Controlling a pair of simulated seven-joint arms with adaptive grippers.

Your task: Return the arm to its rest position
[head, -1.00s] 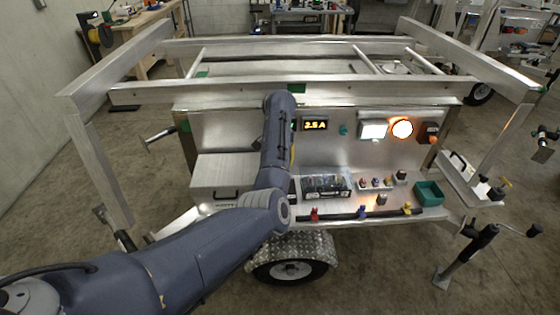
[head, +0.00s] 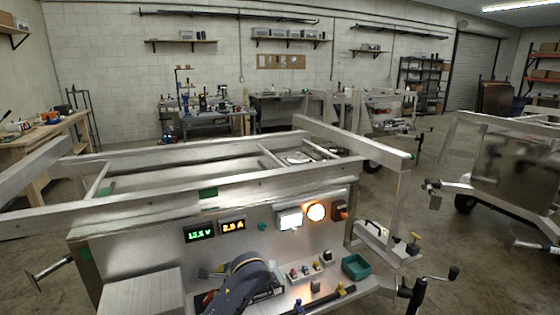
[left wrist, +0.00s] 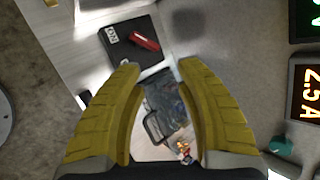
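My left arm (head: 242,282) comes up from the bottom edge in the head view, in front of the trailer's panel. My left gripper (head: 211,271) is at its end, low beside the panel and over the shelf. In the left wrist view the two yellow fingers of the gripper (left wrist: 160,68) stand well apart with nothing held between them. Below and beyond them lie a dark-filled tray (left wrist: 165,98) and a black box with a red part (left wrist: 143,40). My right gripper is not in view.
The trailer's frame rails (head: 200,185) run above the panel. The panel bears two lit displays (head: 232,226), a white lamp (head: 290,219) and an orange lamp (head: 316,212). A green bin (head: 355,266) and small knobs sit on the shelf. Another trailer (head: 510,170) stands at right.

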